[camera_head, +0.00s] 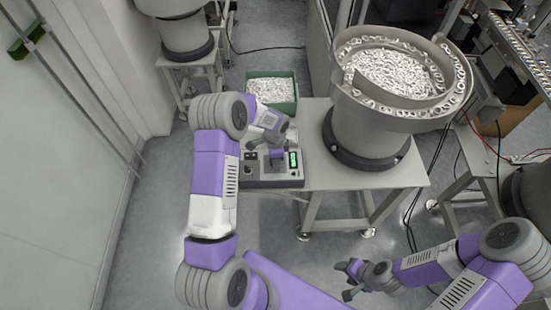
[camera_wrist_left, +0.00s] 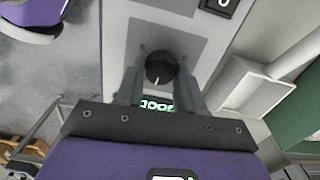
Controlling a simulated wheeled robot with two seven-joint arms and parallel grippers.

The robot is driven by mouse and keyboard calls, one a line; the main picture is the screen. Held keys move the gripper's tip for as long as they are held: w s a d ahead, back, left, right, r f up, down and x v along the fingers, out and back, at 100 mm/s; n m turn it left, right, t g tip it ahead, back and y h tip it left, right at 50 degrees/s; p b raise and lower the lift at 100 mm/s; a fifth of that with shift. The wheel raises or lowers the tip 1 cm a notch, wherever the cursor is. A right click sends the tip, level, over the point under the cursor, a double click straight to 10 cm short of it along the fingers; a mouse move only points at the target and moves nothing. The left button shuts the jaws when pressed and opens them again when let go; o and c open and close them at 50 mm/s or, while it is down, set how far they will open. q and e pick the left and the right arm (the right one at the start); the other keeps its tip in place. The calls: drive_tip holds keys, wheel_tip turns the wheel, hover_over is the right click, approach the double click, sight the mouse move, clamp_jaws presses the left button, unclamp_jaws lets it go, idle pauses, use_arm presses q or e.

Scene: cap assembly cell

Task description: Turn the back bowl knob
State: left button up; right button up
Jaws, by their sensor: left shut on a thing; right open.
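The black round knob (camera_wrist_left: 161,66) sits on a grey plate of the control box (camera_head: 262,182), beside a lit green display (camera_wrist_left: 157,105). The display also shows in the head view (camera_head: 293,160). A white pointer line on the knob points toward the display in the left wrist view. My left gripper (camera_head: 276,158) reaches down onto the box; its two fingers stand on either side of the knob and are shut on it. In the head view the gripper hides the knob. My right gripper (camera_head: 352,279) is open and empty, low at the right, away from the box.
A large vibrating bowl (camera_head: 370,140) full of metal parts stands on the table (camera_head: 320,183) right of the box. A green crate (camera_head: 284,107) of parts lies behind. Another bowl feeder (camera_head: 183,35) stands at back left. Cables hang at the right. The floor at left is clear.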

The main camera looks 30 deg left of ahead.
use_arm(q)
drive_tip(key=shift+s+m, duration=0.1)
drive_tip(key=shift+m, duration=2.1)
drive_tip(key=o, duration=1)
drive_tip(key=shift+o, duration=0.2)
wheel_tip(320, 180, up, 8)
drive_tip(key=shift+f+p, duration=0.25)
drive_tip(key=shift+p, duration=0.35)
